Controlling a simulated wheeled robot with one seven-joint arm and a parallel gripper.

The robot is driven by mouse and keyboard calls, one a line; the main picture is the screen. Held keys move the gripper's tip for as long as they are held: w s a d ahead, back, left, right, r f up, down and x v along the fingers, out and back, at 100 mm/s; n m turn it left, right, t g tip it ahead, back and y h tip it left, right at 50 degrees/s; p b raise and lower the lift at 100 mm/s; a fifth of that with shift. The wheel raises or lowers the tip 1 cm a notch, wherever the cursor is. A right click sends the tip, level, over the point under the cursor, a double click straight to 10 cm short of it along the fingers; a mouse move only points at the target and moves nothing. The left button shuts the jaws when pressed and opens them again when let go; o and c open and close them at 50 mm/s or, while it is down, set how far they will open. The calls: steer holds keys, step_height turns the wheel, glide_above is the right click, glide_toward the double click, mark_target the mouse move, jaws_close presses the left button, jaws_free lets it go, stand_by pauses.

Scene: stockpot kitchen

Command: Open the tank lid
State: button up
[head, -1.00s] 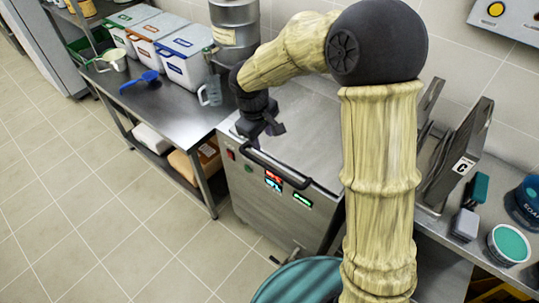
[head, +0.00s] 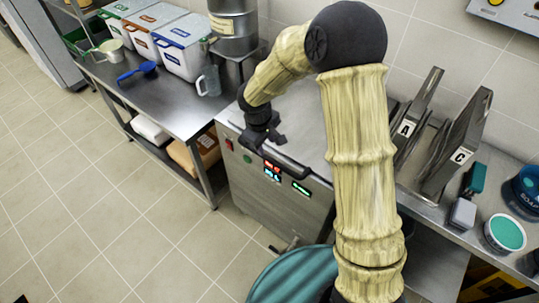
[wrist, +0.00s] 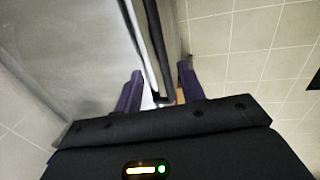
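The steel tank (head: 317,212) stands in the middle of the head view, with its flat lid (head: 306,126) down. A dark bar handle (head: 288,165) runs along the lid's front edge. My gripper (head: 270,143) is at the handle's left end and hides part of it. In the wrist view my gripper (wrist: 160,85) is open, with one dark finger on each side of a dark bar (wrist: 155,40) that looks like the handle. Whether the fingers touch the bar cannot be told.
A steel table (head: 163,90) at left holds lidded bins (head: 190,60), a blue scoop (head: 137,72) and a clear jug (head: 209,82). A teal round drum (head: 290,277) stands in front of the tank. Upright panels (head: 455,145) stand on the right counter. Floor at left is clear.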

mark_target(269, 158)
steer(key=f, duration=0.3)
steer(key=w+f, duration=0.1)
steer(key=f, duration=0.1)
steer(key=d+f, duration=0.1)
steer(key=f, duration=0.2)
steer(key=shift+w+f, duration=0.15)
steer(key=shift+f, duration=0.15)
jaws_close()
